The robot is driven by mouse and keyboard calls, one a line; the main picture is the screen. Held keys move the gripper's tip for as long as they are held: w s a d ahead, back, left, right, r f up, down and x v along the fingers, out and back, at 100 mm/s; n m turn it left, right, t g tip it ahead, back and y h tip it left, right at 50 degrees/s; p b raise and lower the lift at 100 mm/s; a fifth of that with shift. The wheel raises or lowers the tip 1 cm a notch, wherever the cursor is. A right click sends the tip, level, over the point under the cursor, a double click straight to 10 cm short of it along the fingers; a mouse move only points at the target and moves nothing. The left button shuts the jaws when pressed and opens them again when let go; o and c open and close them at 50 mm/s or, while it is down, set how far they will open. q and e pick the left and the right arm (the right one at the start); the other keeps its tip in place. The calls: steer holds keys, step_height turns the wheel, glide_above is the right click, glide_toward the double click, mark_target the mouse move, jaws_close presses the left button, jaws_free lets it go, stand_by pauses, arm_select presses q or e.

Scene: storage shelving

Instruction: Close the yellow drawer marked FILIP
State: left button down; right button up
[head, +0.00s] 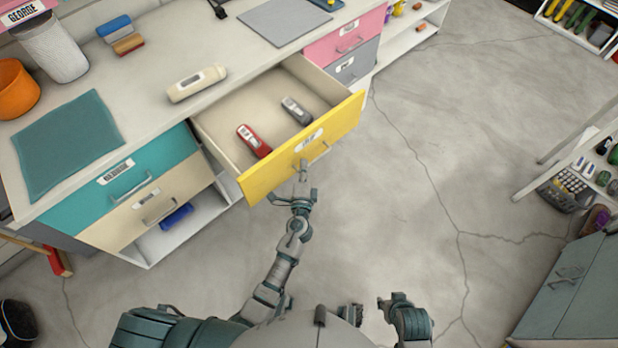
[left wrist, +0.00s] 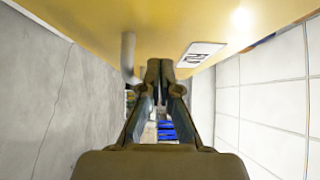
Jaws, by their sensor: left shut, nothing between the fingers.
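The yellow drawer (head: 340,128) stands pulled out from the bench, with a white label (head: 312,138) and a thin handle (head: 319,154) on its front. A red device (head: 252,141) and a grey device (head: 296,110) lie inside it. My left gripper (head: 303,170) is shut and empty, close to the drawer front near the handle's left end; whether it touches cannot be told. In the left wrist view, the shut fingers (left wrist: 160,66) are beside the handle (left wrist: 128,57), below the yellow front (left wrist: 110,22) and its label (left wrist: 200,54). My right gripper (head: 384,304) is low in the head view, its fingers unclear.
Teal (head: 130,182) and cream (head: 150,208) drawers are shut left of the yellow one; pink (head: 350,40) and grey (head: 355,65) drawers are shut beyond it. A white case (head: 197,83) lies on the benchtop. The floor (head: 410,200) in front is clear.

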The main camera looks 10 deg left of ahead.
arm_select(q)
steer(key=shift+w+a, duration=0.35)
steer(key=shift+a, duration=0.3)
arm_select(e)
steer(key=shift+s+d+g, duration=0.1)
steer(key=shift+s+g, duration=0.2)
steer(key=shift+s, duration=0.15)
arm_select(q)
steer(key=shift+d, duration=0.1)
arm_select(e)
steer(key=shift+d, duration=0.1)
